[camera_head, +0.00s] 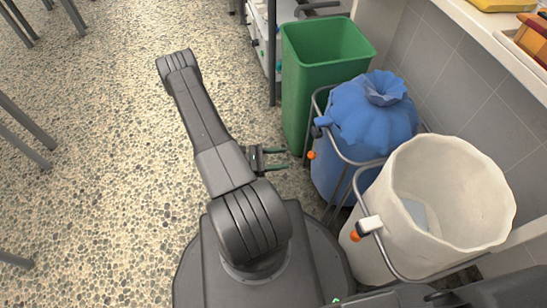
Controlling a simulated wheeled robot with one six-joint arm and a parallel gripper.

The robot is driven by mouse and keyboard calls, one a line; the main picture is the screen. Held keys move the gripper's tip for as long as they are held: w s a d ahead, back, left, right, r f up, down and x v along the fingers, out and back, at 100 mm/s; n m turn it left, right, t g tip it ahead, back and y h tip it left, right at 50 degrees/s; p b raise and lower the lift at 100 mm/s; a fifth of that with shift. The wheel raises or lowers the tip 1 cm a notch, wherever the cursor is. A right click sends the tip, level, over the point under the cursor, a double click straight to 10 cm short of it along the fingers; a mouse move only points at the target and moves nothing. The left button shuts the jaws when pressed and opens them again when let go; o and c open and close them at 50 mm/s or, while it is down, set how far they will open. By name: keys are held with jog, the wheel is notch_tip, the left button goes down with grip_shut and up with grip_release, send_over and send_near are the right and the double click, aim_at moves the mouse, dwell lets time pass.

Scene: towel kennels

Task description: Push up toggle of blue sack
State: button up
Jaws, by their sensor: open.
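The blue sack (372,124) hangs in a metal frame, its mouth gathered into a ruffled tuft on top. A small blue toggle (321,121) sits at its left side, close to the frame's rail. An orange ball (311,155) shows just below the toggle. My gripper (285,159) is open and empty, pointing right, to the left of the sack and a little lower in the picture than the toggle. It appears apart from the sack, the toggle and the ball.
A green bin (298,88) stands behind the blue sack. An open white sack (375,262) in a metal frame stands in front, with a white toggle (370,224) and an orange ball (355,236). A tiled wall and counter (483,28) bound the right. The pebbled floor at left is largely clear.

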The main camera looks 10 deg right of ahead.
aim_at(312, 155)
jog(key=shift+a, duration=1.05)
jog(key=d+b, duration=0.1)
jog(key=d, duration=0.8)
jog(key=s+d+b, duration=0.1)
jog(key=d, duration=0.3)
jog(key=shift+d+b, duration=0.35)
